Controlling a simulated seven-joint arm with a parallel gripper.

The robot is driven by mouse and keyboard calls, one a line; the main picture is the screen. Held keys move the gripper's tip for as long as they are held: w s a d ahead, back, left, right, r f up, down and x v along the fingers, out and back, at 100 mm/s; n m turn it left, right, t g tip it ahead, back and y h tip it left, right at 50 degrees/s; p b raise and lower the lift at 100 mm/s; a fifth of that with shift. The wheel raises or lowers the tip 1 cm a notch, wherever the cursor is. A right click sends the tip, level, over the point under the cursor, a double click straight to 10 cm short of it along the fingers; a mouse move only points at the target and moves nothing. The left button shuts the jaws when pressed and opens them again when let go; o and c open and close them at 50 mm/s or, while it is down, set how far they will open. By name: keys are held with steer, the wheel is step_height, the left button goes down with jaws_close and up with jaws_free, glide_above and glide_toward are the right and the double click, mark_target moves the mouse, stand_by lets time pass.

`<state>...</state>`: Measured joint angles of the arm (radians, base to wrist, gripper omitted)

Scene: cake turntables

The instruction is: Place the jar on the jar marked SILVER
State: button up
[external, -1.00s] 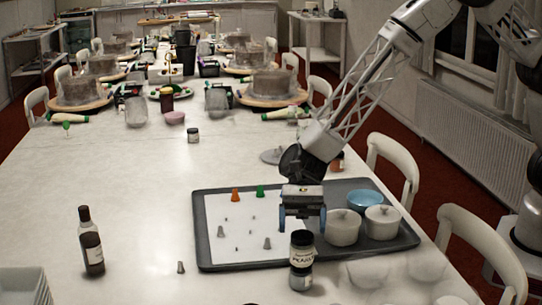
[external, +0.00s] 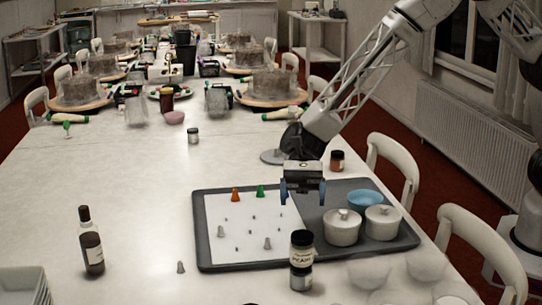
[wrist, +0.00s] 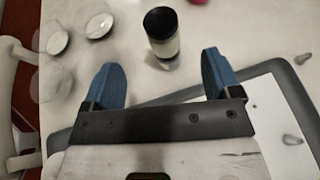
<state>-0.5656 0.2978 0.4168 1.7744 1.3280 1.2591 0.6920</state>
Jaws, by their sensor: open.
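A black-lidded jar with a pale label (external: 302,249) stands upright on top of another jar (external: 301,276), in front of the tray's near edge. The label text is too small to read surely. In the wrist view the upper jar (wrist: 161,30) shows its dark lid, ahead of and between my fingers, and it hides most of the lower jar. My gripper (external: 302,196) is open and empty, above the tray and behind the stacked jars, apart from them.
The grey tray (external: 225,266) holds a white sheet with small cones, two white lidded pots (external: 342,228) and a blue bowl (external: 365,199). A dark bottle (external: 91,242) stands at left. A brown jar (external: 337,161) and a small jar (external: 193,136) stand farther back. The left table is mostly clear.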

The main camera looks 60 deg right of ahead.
stand_by(0.7)
steer(key=s+d+r+n+t+h, duration=0.15)
steer(key=d+r, duration=0.35)
steer(key=d, duration=0.5)
steer(key=s+d+r+n+t+h, duration=0.1)
steer(key=s+d+r+n+h, duration=0.15)
steer(key=d+r, duration=0.5)
steer(key=s+d+r+n+t+h, duration=0.1)
steer(key=s+d+r+n+t, duration=0.15)
steer(key=d, duration=0.95)
steer(key=s+d+r+n+t+h, duration=0.2)
steer(key=s+d+h, duration=0.1)
steer(key=s+d, duration=0.7)
steer(key=s+d+r+n+t+h, duration=0.2)
steer(key=s+d, duration=0.8)
steer(key=d, duration=0.6)
steer(key=shift+s+d+r+n+t+h, duration=0.15)
steer(key=shift+s+r+n+t+h, duration=0.3)
steer(key=shift+r+h, duration=0.3)
steer(key=shift+f, duration=0.1)
